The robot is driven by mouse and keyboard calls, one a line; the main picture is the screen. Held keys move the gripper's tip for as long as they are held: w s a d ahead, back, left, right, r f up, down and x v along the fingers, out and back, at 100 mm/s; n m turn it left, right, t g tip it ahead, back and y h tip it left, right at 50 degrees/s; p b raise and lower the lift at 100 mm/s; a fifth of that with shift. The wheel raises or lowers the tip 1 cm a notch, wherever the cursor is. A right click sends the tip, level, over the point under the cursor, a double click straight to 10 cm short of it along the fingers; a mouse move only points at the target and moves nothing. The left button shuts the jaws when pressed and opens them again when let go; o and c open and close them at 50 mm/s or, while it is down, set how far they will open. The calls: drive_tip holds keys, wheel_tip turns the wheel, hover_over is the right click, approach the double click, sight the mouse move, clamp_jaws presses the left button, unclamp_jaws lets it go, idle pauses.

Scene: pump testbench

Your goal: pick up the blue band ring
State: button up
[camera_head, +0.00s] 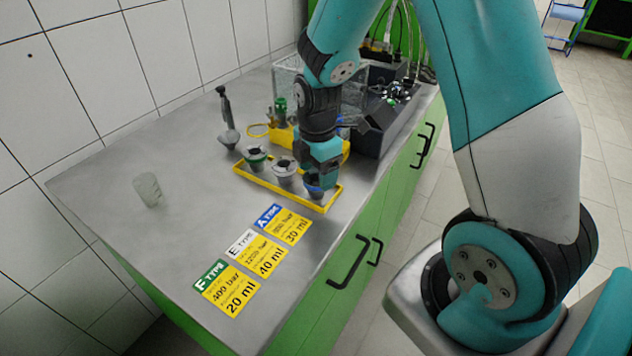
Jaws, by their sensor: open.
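The blue band ring (312,190) is around the dark-topped cup at the right end of the yellow tray (285,197). Only part of the ring shows; my gripper hides its top and right side. My gripper (319,174) points down right above and against this cup in the picture. It is open. I cannot tell whether its fingers are around the ring or touch it.
A white-banded cup (285,172) and a green-banded cup (255,159) stand to the left in the tray. Label cards (254,254) lie in front. A clear beaker (148,190) stands at left. A dark machine (380,125) is behind my gripper.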

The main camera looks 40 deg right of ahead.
sight(317, 185)
wheel_tip(317, 185, down, 4)
drive_tip(key=shift+s+a+f+p, duration=0.1)
drive_tip(key=shift+a+p, duration=0.05)
drive_tip(key=shift+p, duration=0.15)
drive_tip(key=c, duration=0.8)
